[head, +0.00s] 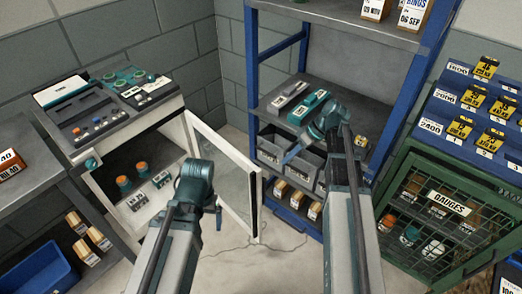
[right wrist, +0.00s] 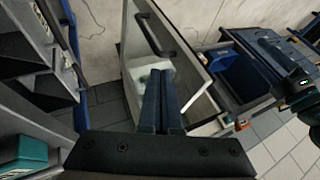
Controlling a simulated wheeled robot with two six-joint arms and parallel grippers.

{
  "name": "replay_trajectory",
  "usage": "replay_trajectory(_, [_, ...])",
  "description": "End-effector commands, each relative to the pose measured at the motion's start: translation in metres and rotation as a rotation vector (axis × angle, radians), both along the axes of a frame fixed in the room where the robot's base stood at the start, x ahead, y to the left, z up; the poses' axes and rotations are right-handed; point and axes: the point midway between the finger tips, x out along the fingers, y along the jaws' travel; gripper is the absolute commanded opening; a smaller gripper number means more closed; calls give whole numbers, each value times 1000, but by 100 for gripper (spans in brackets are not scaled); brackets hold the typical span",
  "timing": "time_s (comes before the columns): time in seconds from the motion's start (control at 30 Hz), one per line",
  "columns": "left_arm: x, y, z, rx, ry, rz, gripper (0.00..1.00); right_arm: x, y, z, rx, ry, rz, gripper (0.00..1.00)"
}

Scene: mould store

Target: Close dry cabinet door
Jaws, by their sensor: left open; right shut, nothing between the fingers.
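The dry cabinet (head: 92,185) stands at the left in the head view, its front open. Its white-framed glass door (head: 246,205) is swung wide out to the right. In the right wrist view the door (right wrist: 196,104) and its dark bar handle (right wrist: 147,37) lie beyond my fingers. My right gripper (head: 291,155) is shut and empty, to the right of the door's free edge; its fingers (right wrist: 161,75) overlap the door in the wrist view, and contact cannot be told. My left gripper (head: 197,181) is open in front of the cabinet opening, its fingertips mostly hidden.
Orange-capped jars (head: 124,184) and small boxes stand inside the cabinet. A blue-framed shelf rack (head: 252,65) with grey bins (head: 272,145) is close on the door's right. A green gauges cage (head: 440,225) stands at the right. Some floor (head: 235,262) is clear below the door.

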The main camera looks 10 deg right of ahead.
Motion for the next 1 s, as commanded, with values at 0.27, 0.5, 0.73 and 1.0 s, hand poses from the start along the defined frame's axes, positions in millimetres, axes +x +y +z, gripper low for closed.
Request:
replay_trajectory(0.27, [-2, 0, 7, 1, 2, -22, 96, 3, -11, 11, 23, -30, 4, 0])
replay_trajectory(0.5, [-2, 0, -15, 1, 2, -21, 96, 4, 2, -12, 22, -28, 4, 0])
replay_trajectory(0.73, [-2, 0, -49, 1, 2, -20, 96, 8, 26, -46, 21, -28, 5, 0])
replay_trajectory(1.0, [-2, 0, -78, 1, 2, -20, 96, 9, 53, -74, 22, -28, 4, 0])
